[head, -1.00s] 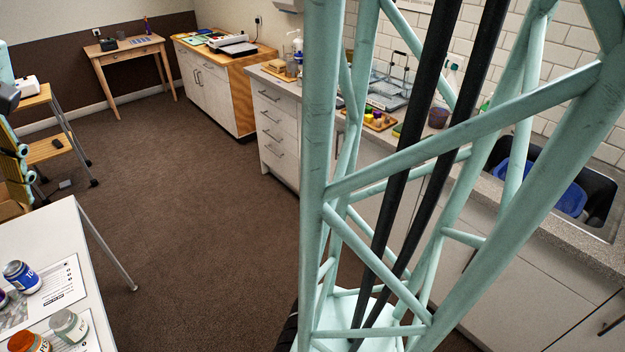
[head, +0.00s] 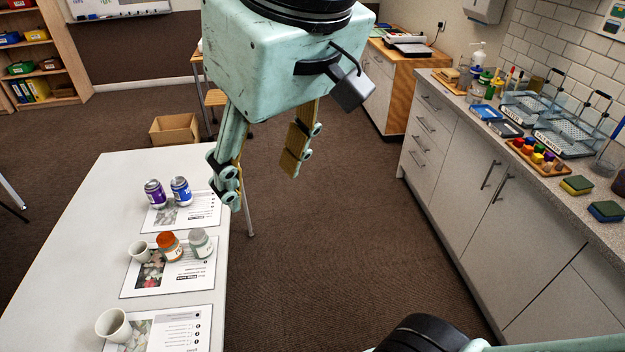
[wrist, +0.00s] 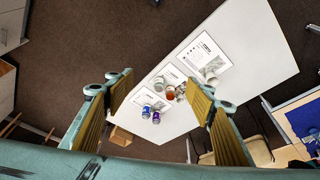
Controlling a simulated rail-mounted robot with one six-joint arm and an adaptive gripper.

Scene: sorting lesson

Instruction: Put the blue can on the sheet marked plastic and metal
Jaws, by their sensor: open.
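The blue can (head: 181,191) stands upright beside a purple can (head: 155,193) on the far sheet (head: 208,217) on the white table. In the wrist view the blue can (wrist: 146,110) is small and far below. My gripper (head: 261,184) is open and empty, raised above and to the right of the cans, off the table's right edge in the head view. Its two fingers also frame the wrist view (wrist: 164,92). A middle sheet (head: 185,281) and a near sheet (head: 178,332) lie in the same row. The sheets' lettering is too small to read.
Another cup (head: 113,325) stands at the near sheet. The table's left part (head: 75,255) is clear. A cardboard box (head: 174,130) sits on the floor behind.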

